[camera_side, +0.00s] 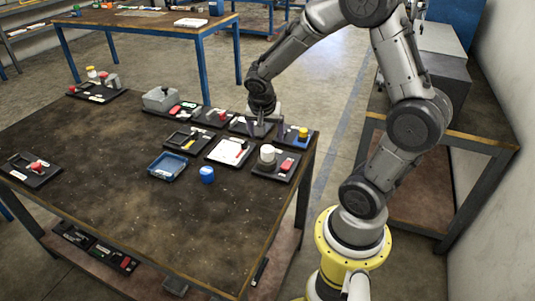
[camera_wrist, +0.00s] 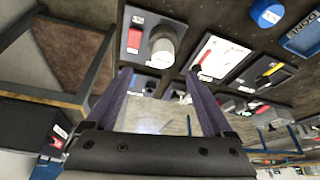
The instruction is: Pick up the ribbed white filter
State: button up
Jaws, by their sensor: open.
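The ribbed white filter appears to be the pale cylinder (camera_side: 267,153) standing upright on a black tray (camera_side: 262,172) near the table's right edge, beside a red part (camera_side: 286,165). The ribs are too small to make out in the side view. In the wrist view the cylinder (camera_wrist: 163,47) shows just beyond the fingertips, with the red part (camera_wrist: 134,40) to its left. My gripper (camera_side: 264,128) is over the back right of the table, behind the cylinder and apart from it. In the wrist view my gripper (camera_wrist: 158,78) has its fingers spread, with nothing held between them.
A white board (camera_side: 230,151) lies left of the filter's tray. A blue bin (camera_side: 167,167) and a blue cap (camera_side: 207,174) are further left. A yellow and blue part (camera_side: 303,133) stands behind right. Several black trays crowd the back; the table's left middle is clear.

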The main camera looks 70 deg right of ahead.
aim_at(267, 149)
jog(key=x, duration=0.5)
jog(key=shift+w+d+x, duration=0.15)
jog(key=shift+x, duration=1.25)
jog(key=shift+w+d+x, duration=0.1)
jog(key=shift+w+x, duration=0.1)
jog(key=shift+x, duration=1.2)
jog(key=shift+r, duration=0.2)
grip_shut()
jog(key=shift+r, duration=0.6)
notch_tip(267, 149, up, 3)
jog(key=shift+s+a+f, duration=0.15)
jog(key=s+a+r, duration=0.8)
jog(key=s+r, duration=0.1)
jog(key=s, duration=0.2)
